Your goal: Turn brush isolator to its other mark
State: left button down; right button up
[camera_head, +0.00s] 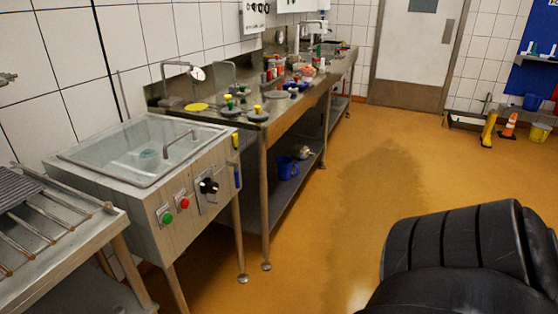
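A black rotary knob (208,186) on a pale plate, which looks like the brush isolator, sits on the front panel of the steel machine (130,212) at left. It is to the right of a red button (182,203) and a green button (167,218). The marks around the knob are too small to read, so I cannot tell which one it points to. Neither of my grippers shows in this view.
The machine's clear lid (140,150) with a bar handle is down. A slatted rack table (60,240) stands at near left. A long steel bench (262,120) with jars and tools runs behind. The orange floor (320,220) in front is open.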

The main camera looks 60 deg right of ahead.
aim_at(208, 186)
jog(key=z, duration=1.1)
jog(key=i, duration=1.05)
jog(key=u, duration=0.2)
